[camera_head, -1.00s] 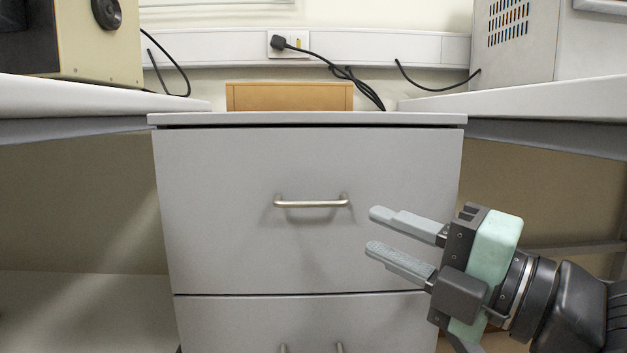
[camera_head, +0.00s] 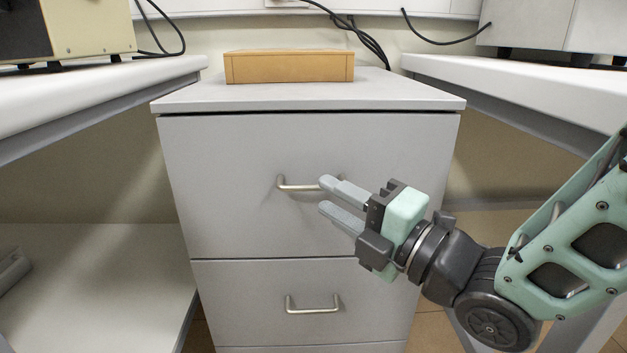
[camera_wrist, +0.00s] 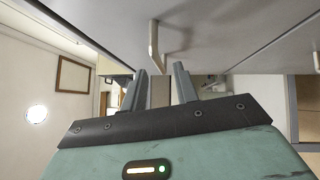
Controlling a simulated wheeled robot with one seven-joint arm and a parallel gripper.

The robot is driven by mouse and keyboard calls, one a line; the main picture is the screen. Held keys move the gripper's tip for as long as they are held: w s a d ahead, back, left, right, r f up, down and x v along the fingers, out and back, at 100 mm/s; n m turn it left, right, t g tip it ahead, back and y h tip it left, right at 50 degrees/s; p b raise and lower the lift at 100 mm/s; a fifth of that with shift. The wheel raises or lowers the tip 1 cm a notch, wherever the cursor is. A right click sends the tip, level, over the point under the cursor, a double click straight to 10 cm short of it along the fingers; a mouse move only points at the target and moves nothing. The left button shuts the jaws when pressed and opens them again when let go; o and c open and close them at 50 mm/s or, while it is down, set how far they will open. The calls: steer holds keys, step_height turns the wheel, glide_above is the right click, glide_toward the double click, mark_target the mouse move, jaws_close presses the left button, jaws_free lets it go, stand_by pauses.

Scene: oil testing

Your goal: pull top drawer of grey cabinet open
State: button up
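The grey cabinet (camera_head: 310,98) stands in the middle of the head view, with its top drawer (camera_head: 225,215) shut. The top drawer's metal bar handle (camera_head: 297,188) is partly hidden at its right end by my gripper. My gripper (camera_head: 324,196) is open and empty, its two fingers apart near the right end of that handle. In the wrist view the fingers of my gripper (camera_wrist: 160,78) point towards the handle (camera_wrist: 153,45), which lies just beyond the tips and is not clasped. I cannot tell whether a finger touches it.
A lower drawer with its own handle (camera_head: 313,309) is shut below. A wooden box (camera_head: 289,67) lies on the cabinet top. White benches (camera_head: 95,92) and (camera_head: 530,85) stand on both sides. Open floor shows at lower right.

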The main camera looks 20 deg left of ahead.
mark_target(312, 186)
steer(key=shift+x, duration=2.15)
jaws_close()
